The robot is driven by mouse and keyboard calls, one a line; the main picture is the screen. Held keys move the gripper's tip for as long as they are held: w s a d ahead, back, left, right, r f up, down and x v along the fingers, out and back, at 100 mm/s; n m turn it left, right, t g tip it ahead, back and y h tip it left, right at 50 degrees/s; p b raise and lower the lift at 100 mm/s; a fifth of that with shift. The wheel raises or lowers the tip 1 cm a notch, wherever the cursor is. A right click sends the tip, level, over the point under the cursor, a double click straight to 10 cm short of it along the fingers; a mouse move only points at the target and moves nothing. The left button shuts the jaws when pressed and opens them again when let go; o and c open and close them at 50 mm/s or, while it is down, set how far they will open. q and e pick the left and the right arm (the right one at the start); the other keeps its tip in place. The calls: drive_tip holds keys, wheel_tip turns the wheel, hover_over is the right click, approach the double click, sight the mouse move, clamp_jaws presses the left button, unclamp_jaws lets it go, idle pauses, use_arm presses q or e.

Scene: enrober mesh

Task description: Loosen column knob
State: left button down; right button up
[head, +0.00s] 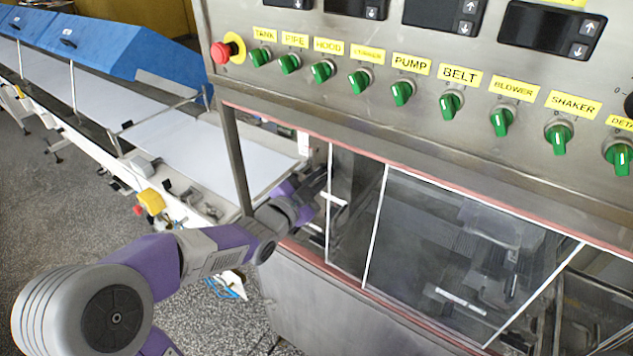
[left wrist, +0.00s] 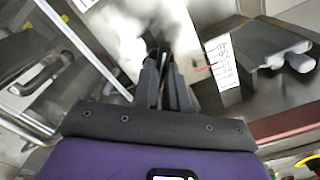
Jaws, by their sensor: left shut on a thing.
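My left arm reaches in from the left in the head view, and my left gripper (head: 320,183) is at the left end of the clear-panelled machine housing, its fingertips hard to make out. In the left wrist view my left gripper (left wrist: 163,62) has its two dark fingers close together against a steel column. They are shut on a small dark piece, the column knob (left wrist: 153,42), mostly hidden by the fingertips. A white scale label (left wrist: 222,62) with handwritten-looking marks and a red pointer is just right of the fingers. My right gripper is not in view.
A steel control panel (head: 400,95) with several green knobs and a red stop button (head: 221,52) overhangs the work area. Clear panels (head: 450,240) with white edges stand right of my gripper. A white conveyor belt (head: 215,150) runs off to the left.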

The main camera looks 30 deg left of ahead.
use_arm(q)
drive_tip(key=n+b, duration=0.2)
drive_tip(key=n, duration=0.1)
drive_tip(key=shift+f+n+b, duration=0.15)
drive_tip(key=shift+n+b, duration=1.1)
drive_tip(key=shift+n, duration=1.15)
drive_tip(key=c, duration=1.4)
unclamp_jaws()
drive_tip(key=shift+c, duration=0.2)
drive_tip(key=s, duration=0.7)
drive_tip(key=shift+s+a, duration=0.25)
drive_tip(key=shift+s, duration=0.05)
